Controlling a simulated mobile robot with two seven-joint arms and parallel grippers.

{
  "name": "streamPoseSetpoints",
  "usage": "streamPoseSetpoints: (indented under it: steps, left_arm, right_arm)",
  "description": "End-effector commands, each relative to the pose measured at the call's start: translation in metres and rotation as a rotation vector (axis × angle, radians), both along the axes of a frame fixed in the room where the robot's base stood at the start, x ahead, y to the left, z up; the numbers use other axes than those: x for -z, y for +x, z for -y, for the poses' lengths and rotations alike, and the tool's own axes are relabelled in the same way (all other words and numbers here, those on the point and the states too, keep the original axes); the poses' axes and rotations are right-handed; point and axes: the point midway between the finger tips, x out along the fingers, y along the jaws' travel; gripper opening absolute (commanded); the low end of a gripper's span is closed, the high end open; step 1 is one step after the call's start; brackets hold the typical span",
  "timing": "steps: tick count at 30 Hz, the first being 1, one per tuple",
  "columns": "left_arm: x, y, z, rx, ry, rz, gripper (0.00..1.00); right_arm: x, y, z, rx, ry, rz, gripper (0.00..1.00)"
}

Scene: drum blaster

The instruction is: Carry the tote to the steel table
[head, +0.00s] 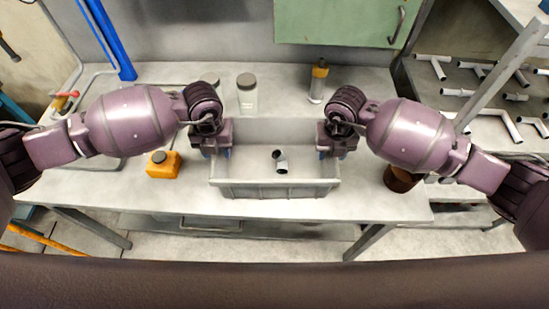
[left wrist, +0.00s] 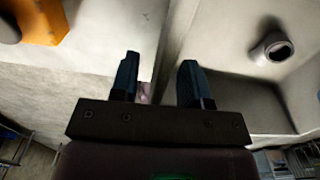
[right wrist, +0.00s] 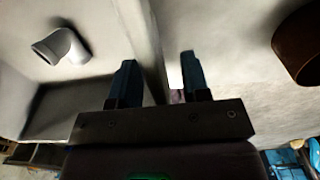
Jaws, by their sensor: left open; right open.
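The grey tote (head: 275,188) stands on a pale table top, with a short pipe elbow (head: 280,161) inside it. The elbow also shows in the left wrist view (left wrist: 270,48) and the right wrist view (right wrist: 62,46). My left gripper (head: 214,153) is at the tote's left wall, its open fingers on either side of the rim (left wrist: 178,45). My right gripper (head: 335,153) is at the right wall, its open fingers on either side of that rim (right wrist: 143,40). I cannot tell whether any finger touches the wall.
An orange container (head: 163,165) stands left of the tote and a brown cylinder (head: 400,178) right of it. A clear jar (head: 247,92) and an orange-topped bottle (head: 318,80) stand behind it. A rack of pipe pieces (head: 480,92) is at the right. The table's front edge is close before the tote.

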Motion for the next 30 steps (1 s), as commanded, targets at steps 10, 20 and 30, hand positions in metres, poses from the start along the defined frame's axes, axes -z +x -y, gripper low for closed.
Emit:
streamPoseSetpoints:
  steps: [10,20,30]
  left_arm:
    - [0.0,0.0,0.0,0.0,0.0,0.0,0.27]
    - [-0.0002,0.0001,-0.0001,0.0,0.0,0.0,0.0]
    - [-0.002,0.0005,0.0001,0.0,0.0,0.001,0.0]
  right_arm:
    - [0.0002,-0.0001,-0.0001,0.0,0.0,-0.001,0.28]
    - [0.0001,-0.0001,0.0,0.0,0.0,-0.001,0.0]
    - [-0.0016,0.0003,-0.0002,0.0,0.0,0.001,0.0]
